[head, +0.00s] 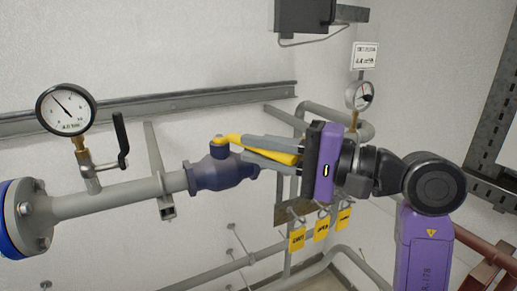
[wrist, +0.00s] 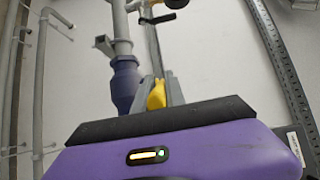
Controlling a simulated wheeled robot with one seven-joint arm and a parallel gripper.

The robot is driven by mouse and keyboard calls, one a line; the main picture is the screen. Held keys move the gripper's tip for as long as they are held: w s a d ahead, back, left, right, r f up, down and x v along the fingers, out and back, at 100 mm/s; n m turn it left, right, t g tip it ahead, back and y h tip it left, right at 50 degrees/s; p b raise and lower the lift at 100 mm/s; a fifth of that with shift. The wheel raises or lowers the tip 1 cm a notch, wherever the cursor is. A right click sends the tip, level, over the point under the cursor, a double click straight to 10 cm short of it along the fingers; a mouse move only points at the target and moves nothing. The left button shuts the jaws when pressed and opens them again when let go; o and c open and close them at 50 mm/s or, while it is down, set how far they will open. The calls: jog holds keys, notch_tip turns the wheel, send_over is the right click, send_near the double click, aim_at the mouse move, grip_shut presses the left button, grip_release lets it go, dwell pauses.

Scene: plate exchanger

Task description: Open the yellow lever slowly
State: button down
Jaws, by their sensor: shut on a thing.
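The yellow lever (head: 232,140) is mounted on top of a blue valve body (head: 212,175) in the grey pipe, and it points right and slightly down in the head view. My gripper (head: 262,148) is shut on the lever, with its grey fingers above and below it. In the wrist view the yellow lever (wrist: 157,95) shows between the two fingers (wrist: 160,90), with the blue valve (wrist: 125,85) to the left. Part of the lever is hidden by the fingers.
A pressure gauge (head: 66,108) and a black-handled small valve (head: 121,140) stand on the pipe at left. Another gauge (head: 359,95) is behind my wrist. Yellow tags (head: 321,229) hang below my gripper. A grey rail (head: 170,105) runs along the wall.

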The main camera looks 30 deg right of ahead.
jog(key=shift+f, duration=0.2)
jog(key=shift+w+d+f+n+g+y+b, duration=0.25)
jog(key=shift+d+b, duration=0.2)
jog(key=shift+b, duration=0.65)
jog(key=shift+w+d+r+n+g+y+b, duration=0.1)
jog(key=shift+w+d+n+g+y+b, duration=0.15)
jog(key=shift+d+n+g+y+b, duration=0.7)
jog(key=shift+w+r+n+g+y+b, duration=0.1)
jog(key=shift+w+n+g+y+b, duration=0.2)
jog(key=shift+g+b, duration=0.8)
jog(key=shift+w+d+r+n+g+y+b, duration=0.15)
jog(key=shift+d+n+g+y+b, duration=0.4)
jog(key=shift+b, duration=1.05)
jog(key=c, duration=1.4)
grip_release()
jog(key=shift+w, duration=0.1)
